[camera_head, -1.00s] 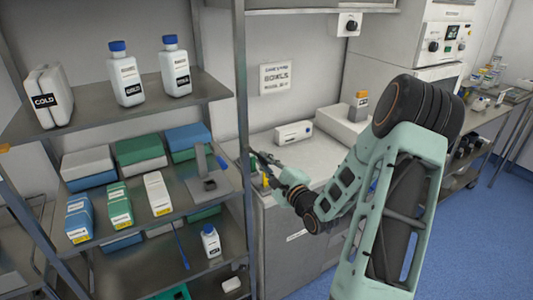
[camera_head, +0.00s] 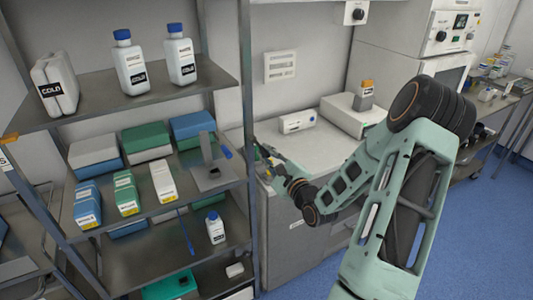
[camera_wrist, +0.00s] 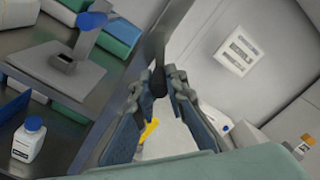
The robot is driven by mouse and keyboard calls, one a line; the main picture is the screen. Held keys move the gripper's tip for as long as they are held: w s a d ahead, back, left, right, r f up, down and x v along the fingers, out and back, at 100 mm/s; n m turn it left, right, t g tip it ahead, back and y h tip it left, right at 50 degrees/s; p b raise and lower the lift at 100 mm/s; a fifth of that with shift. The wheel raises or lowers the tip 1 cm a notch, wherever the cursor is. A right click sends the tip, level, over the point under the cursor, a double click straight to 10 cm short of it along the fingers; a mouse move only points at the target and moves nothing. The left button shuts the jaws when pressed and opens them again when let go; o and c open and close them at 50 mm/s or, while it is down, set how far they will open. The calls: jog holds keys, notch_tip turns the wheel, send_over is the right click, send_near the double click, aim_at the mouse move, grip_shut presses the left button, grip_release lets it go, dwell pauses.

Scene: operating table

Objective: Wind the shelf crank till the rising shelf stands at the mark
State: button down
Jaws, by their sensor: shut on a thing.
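My gripper (camera_head: 268,156) is beside the right front post of the shelf rack. In the wrist view its fingers (camera_wrist: 158,88) are shut on a dark crank handle (camera_wrist: 158,80). A dark bar (camera_wrist: 157,45) runs up from the handle; the fingers hide part of the grip. The upper shelf (camera_head: 95,108) bears a COLD pack (camera_head: 55,84) and two white bottles with blue caps (camera_head: 130,64). An orange tag (camera_head: 10,138) sits at its left end. I cannot tell whether this is the mark, or which shelf rises.
The middle shelf (camera_head: 150,206) holds several boxes and a grey stand with a blue tip (camera_head: 212,172). A white bottle (camera_head: 215,228) stands below. Right of the rack is a counter (camera_head: 310,145) with a white box (camera_head: 297,122). Blue floor (camera_head: 490,230) lies open at right.

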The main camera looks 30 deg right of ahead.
jog(key=c, duration=1.9)
grip_release()
jog(key=shift+c, duration=0.2)
jog(key=shift+s, duration=0.1)
jog(key=s, duration=1.2)
jog(key=shift+d, duration=0.15)
jog(key=shift+f, duration=0.1)
